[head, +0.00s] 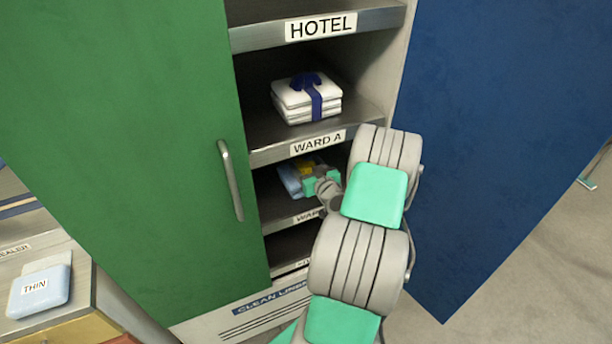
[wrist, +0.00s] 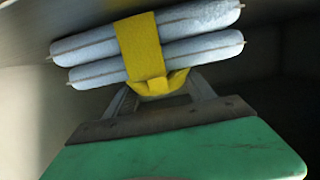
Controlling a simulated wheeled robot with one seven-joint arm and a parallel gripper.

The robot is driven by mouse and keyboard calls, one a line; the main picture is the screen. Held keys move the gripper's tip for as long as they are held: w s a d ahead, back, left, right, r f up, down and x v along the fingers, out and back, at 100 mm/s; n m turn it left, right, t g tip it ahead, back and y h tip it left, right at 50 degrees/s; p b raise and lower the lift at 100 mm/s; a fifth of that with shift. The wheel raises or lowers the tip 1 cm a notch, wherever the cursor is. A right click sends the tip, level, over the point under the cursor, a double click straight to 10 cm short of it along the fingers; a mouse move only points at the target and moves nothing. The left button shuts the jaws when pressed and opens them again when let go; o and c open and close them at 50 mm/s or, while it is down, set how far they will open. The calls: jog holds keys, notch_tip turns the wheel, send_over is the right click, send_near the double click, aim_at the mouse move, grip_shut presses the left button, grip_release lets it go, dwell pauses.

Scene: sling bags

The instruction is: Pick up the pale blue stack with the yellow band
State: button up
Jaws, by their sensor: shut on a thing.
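The pale blue stack (head: 291,180) with its yellow band sits within the shelf bay below the "WARD A" label in the head view, partly hidden by my gripper. In the wrist view the stack (wrist: 195,45) shows as two folded pale blue layers, with the yellow band (wrist: 141,50) around the middle. My gripper (wrist: 160,88) is shut on the yellow band at the stack's near side. In the head view my gripper (head: 312,182) reaches into the bay from the right. I cannot tell whether the stack touches the shelf.
A white stack with a dark blue ribbon (head: 306,98) lies on the shelf above. The green door (head: 120,130) and blue door (head: 490,140) stand open on either side. A pale "THIN" bag (head: 42,290) lies on a counter at lower left. Shelf edges are close around my gripper.

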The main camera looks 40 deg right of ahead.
grip_shut()
jog(key=shift+r, duration=0.1)
dwell(0.3)
jog(key=shift+r, duration=0.1)
